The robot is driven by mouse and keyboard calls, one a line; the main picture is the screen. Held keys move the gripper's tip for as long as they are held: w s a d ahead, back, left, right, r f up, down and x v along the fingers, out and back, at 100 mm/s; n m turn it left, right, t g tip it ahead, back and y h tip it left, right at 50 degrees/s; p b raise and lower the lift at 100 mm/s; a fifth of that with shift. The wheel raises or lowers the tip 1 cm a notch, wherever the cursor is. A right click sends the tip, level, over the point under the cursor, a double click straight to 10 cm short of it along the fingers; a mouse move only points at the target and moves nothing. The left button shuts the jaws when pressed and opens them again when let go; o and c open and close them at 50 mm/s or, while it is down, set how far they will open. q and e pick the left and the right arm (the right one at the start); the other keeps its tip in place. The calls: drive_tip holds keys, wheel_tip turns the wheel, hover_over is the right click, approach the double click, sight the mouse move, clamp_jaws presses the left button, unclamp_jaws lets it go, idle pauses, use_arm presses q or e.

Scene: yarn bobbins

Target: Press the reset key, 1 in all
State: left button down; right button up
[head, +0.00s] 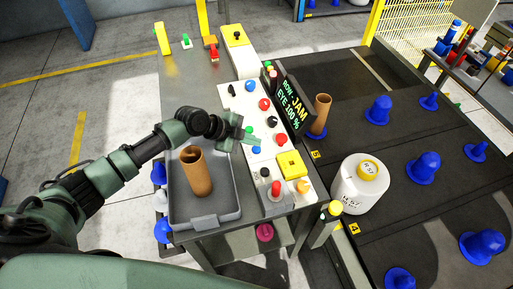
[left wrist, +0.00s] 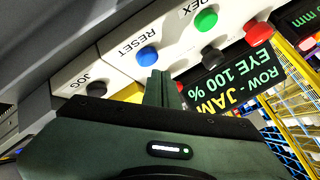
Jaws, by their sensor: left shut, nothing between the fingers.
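The reset key is a blue round button (left wrist: 147,56) on a white panel, with the word RESET beside it in the left wrist view. It also shows in the head view as a blue button (head: 256,150). My left gripper (head: 245,137) is over the left side of the panel, close to this key. In the left wrist view its shut fingers (left wrist: 162,88) are empty and their tips appear just beside the blue key; I cannot tell whether they touch it. My right gripper is not in view.
A green key (left wrist: 205,18) and a black JOG key (left wrist: 97,88) flank the blue one. A display (head: 291,105) reads "ROW - JAM, EYE 100 %". A grey tray (head: 205,222) holds a brown tube (head: 196,172). A white container (head: 358,187) stands on the right.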

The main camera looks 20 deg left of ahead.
sight(253, 149)
use_arm(q)
drive_tip(key=shift+f, duration=0.1)
idle(0.7)
drive_tip(key=shift+f+b, duration=0.35)
drive_tip(key=shift+b, duration=0.25)
drive_tip(key=shift+f+b, duration=0.5)
drive_tip(key=shift+b, duration=0.05)
idle(0.6)
drive_tip(key=shift+r, duration=0.1)
drive_tip(key=shift+r+p, duration=0.6)
drive_tip(key=shift+r, duration=0.25)
drive_tip(key=shift+r+p, duration=1.65)
drive_tip(key=shift+r, duration=0.85)
